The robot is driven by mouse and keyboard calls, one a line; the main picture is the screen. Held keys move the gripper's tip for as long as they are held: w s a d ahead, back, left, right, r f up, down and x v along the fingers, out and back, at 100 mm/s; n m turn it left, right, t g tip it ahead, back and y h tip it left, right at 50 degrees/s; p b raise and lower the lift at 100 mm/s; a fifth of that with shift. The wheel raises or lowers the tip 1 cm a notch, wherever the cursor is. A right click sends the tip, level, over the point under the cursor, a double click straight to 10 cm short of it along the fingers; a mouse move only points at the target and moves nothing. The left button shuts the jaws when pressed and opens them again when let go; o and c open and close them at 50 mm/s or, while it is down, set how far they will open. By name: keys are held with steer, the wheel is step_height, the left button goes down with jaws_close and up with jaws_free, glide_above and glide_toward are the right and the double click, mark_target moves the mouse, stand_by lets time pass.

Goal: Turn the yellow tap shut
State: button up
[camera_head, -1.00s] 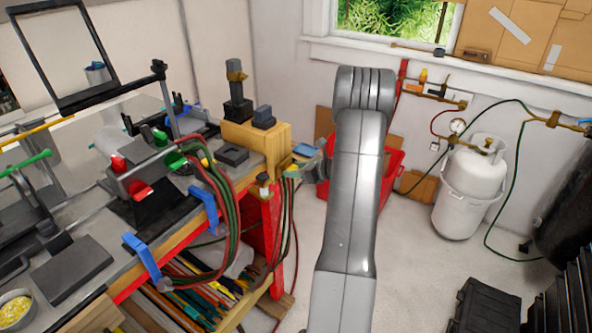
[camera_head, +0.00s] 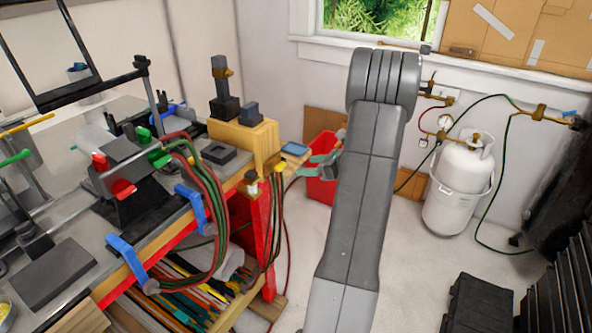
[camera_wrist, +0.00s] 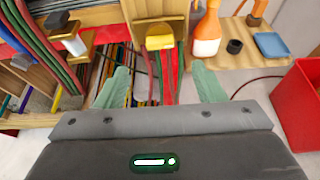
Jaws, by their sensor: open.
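The yellow tap (camera_wrist: 160,37) shows at the top middle of the wrist view as a short yellow handle on the bench's end. In the head view a small yellow piece (camera_head: 281,167), which looks like the same tap, sits at the bench's right end. My gripper (camera_wrist: 162,87) is open and empty, with its two pale green fingers apart. The tap lies beyond the fingertips, roughly centred between them, not touching them. In the head view my gripper (camera_head: 312,165) is right of the tap, partly hidden by my arm.
Red and green hoses (camera_head: 208,190) hang along the bench front. A white-capped fitting (camera_wrist: 75,45) is left of the tap. An orange and white bottle (camera_wrist: 207,35) and blue dish (camera_wrist: 271,45) stand right of it. A red bin (camera_wrist: 300,105) is close on the right.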

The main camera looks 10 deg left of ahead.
mark_target(284, 166)
steer(key=shift+v, duration=1.75)
steer(key=p+x, duration=0.2)
steer(key=x, duration=1.1)
steer(key=shift+a+p, duration=0.15)
steer(key=shift+p, duration=0.2)
steer(key=shift+w+a+f, duration=0.1)
steer(key=shift+a+f, duration=0.1)
steer(key=shift+a, duration=0.15)
steer(key=shift+d+r, duration=0.15)
steer(key=shift+r, duration=0.05)
